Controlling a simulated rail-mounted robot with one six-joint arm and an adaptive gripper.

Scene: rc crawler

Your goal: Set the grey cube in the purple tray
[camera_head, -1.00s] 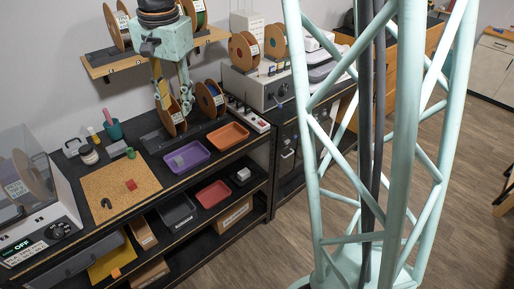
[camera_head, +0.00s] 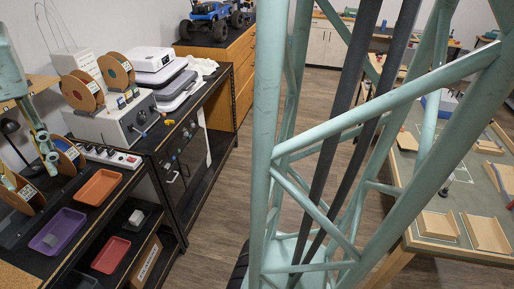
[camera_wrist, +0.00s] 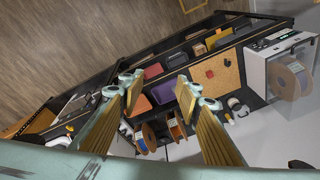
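The grey cube (camera_head: 50,239) sits inside the purple tray (camera_head: 69,219) on the black bench top, at the lower left of the head view. In the wrist view the purple tray (camera_wrist: 162,92) shows between my fingers, some way off; I cannot make out the cube there. My gripper (camera_head: 50,168) is at the left of the head view, above the bench's back part, clear of the tray. In the wrist view my gripper (camera_wrist: 168,103) has its fingers wide apart with nothing between them.
An orange tray (camera_head: 98,187) lies beside the purple one. Filament spools (camera_head: 68,153) stand close to my gripper. A cork board (camera_wrist: 228,70) with a red cube (camera_wrist: 209,73) shows in the wrist view.

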